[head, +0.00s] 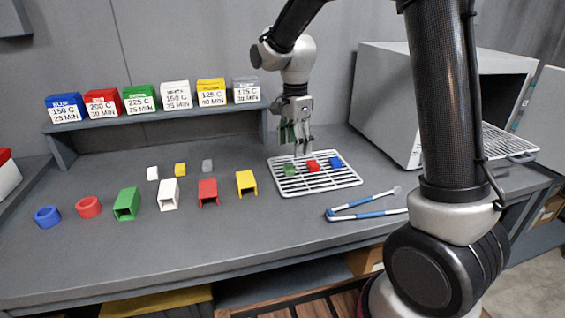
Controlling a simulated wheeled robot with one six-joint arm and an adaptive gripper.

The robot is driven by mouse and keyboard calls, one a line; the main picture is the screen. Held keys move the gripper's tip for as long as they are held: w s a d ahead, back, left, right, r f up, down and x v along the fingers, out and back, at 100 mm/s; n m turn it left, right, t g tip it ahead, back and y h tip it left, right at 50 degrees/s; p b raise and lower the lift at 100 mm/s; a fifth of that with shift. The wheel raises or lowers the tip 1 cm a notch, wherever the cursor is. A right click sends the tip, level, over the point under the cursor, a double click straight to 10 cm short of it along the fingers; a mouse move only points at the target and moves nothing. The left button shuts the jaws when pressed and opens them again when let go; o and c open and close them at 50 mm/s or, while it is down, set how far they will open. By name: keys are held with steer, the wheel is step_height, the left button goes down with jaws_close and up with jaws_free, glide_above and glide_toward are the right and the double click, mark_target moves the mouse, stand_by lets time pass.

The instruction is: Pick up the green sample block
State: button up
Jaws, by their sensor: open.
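The small green sample block (289,169) lies on the left part of a white wire rack (345,183) on the grey bench. A red block (313,165) and a blue block (336,162) lie to its right on the same rack. My gripper (297,147) points down above the back left of the rack, near the green block. It is open and looks apart from the block. A greenish patch shows at the gripper's left side; I cannot tell what it is.
A grey oven (385,95) stands open at the right, with a wire shelf (508,141) sticking out. Blue-handled tongs (365,214) lie in front of the rack. Coloured channels and rings (88,207) stand at the left. Labelled bins line a shelf (160,116) behind.

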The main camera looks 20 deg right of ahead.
mark_target(292, 166)
steer(key=shift+w+a+r+m, duration=0.1)
steer(key=shift+w+m, duration=0.4)
steer(key=shift+m, duration=0.1)
steer(key=shift+w+m, duration=0.15)
steer(key=shift+m, duration=1.15)
steer(key=f, duration=0.7)
steer(key=shift+s+f, duration=0.25)
steer(key=shift+f, duration=0.15)
steer(key=c, duration=1.1)
